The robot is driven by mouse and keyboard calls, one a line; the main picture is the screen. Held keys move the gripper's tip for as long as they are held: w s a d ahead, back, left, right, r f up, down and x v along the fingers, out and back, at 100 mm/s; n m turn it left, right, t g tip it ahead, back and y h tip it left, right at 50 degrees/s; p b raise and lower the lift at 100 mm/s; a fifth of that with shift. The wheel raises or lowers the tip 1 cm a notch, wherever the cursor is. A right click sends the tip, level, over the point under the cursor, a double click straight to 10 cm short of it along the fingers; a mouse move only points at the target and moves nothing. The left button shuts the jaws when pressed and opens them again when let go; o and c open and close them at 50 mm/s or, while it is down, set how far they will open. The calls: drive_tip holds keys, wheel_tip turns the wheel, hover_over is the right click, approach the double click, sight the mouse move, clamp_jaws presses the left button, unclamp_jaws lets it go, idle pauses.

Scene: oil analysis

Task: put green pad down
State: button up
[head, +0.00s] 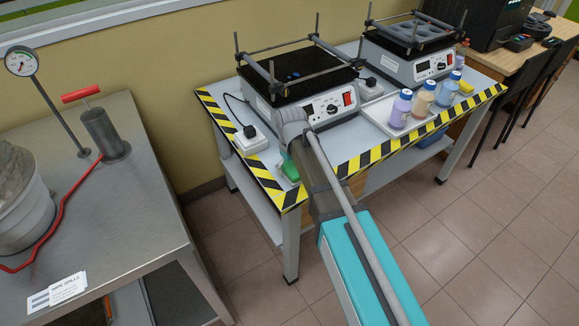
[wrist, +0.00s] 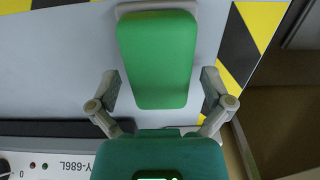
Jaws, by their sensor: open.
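The green pad (wrist: 157,55) lies between and ahead of my gripper's two fingers in the wrist view, over the grey table top. A pale grey part shows along its top edge. In the head view a bit of the green pad (head: 290,168) shows at the table's left end, partly hidden by my arm. My gripper (wrist: 161,92) is open, with a finger on each side of the pad's near end and a visible gap to each. I cannot tell how firmly the pad rests on the table.
The table's striped yellow-black edge (head: 265,180) runs close by. A shaker with a control panel (head: 325,108) stands behind the pad. A white socket box (head: 250,140) is to its left. A white tray (head: 385,118) with several bottles stands right. A steel bench (head: 130,190) is at far left.

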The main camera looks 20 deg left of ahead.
sight(291, 165)
drive_tip(key=shift+r, duration=0.1)
wheel_tip(291, 165, up, 12)
drive_tip(key=p, duration=1.2)
drive_tip(key=shift+d, duration=0.1)
idle(0.8)
drive_tip(key=s+d+m, duration=0.3)
drive_tip(key=d+m, duration=0.2)
drive_tip(key=d, duration=1.3)
drive_tip(key=s+d+m, duration=0.3)
drive_tip(key=d+m, duration=0.2)
drive_tip(key=d, duration=1.3)
drive_tip(key=shift+s+d, duration=0.15)
drive_tip(key=shift+d, duration=0.05)
wheel_tip(291, 165, up, 4)
drive_tip(key=p, duration=0.4)
drive_tip(key=shift+r, duration=0.15)
